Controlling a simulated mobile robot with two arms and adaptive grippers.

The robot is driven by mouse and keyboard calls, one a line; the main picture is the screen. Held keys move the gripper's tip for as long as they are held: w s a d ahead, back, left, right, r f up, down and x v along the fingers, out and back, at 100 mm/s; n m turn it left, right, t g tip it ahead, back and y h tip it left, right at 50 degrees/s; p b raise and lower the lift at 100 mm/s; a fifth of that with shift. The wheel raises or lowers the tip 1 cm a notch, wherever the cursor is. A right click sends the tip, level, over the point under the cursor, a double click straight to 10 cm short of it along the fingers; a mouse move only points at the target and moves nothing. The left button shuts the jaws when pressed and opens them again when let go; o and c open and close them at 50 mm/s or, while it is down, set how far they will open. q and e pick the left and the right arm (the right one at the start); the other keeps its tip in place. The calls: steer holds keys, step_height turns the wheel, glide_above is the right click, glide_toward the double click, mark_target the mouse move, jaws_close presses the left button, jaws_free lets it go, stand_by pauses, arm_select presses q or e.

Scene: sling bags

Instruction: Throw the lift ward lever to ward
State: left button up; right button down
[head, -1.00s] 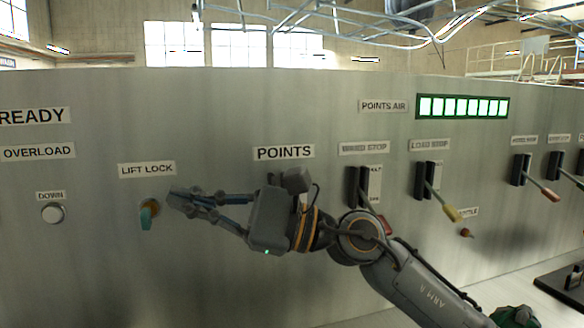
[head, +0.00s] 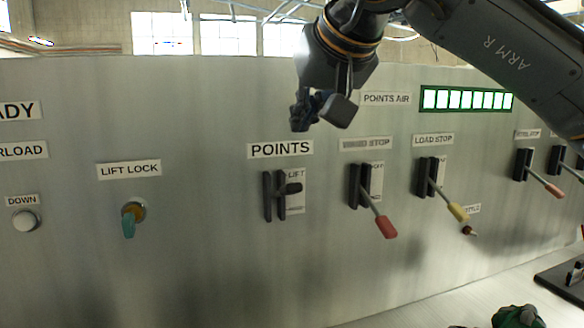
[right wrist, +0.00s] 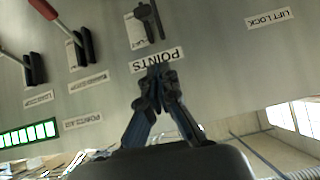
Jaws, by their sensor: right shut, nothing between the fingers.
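The dark lever (head: 289,188) sits in a black slotted mount below the POINTS label (head: 280,149). Its white plate (head: 297,203) reads LIFT at the top; the lower word is too blurred to read. The short handle sticks out toward me near the middle or upper part of the slot. My right gripper (head: 303,112) is shut and empty, above the POINTS label and apart from the lever. In the right wrist view, turned over, its closed fingertips (right wrist: 157,75) overlap the POINTS label and the lever (right wrist: 149,20) shows beyond them. My left gripper is not in view.
To the left, a teal key (head: 129,222) sits in the LIFT LOCK. To the right stand a red-handled lever (head: 386,226) and a yellow-handled lever (head: 458,211), sticking out from the panel. A green-lit POINTS AIR gauge (head: 467,99) is above them.

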steer(key=shift+d+r, duration=0.35)
steer(key=shift+d, duration=0.05)
steer(key=p, duration=0.3)
glide_above(283, 192)
steer(key=d, duration=0.1)
steer(key=f, duration=0.4)
steer(key=w+f, duration=0.1)
steer(key=f, duration=0.1)
steer(key=shift+d, duration=0.2)
steer(key=f, duration=0.1)
steer(key=s+f, duration=0.1)
steer(key=f, duration=0.1)
steer(key=shift+d+p, duration=0.1)
steer(key=shift+p, duration=0.2)
steer(key=shift+s+d+f, duration=0.2)
steer(key=shift+s+f, duration=0.1)
steer(key=shift+s, duration=0.05)
steer(key=shift+a+f, duration=0.1)
steer(key=shift+f, duration=0.1)
steer(key=shift+w, duration=0.1)
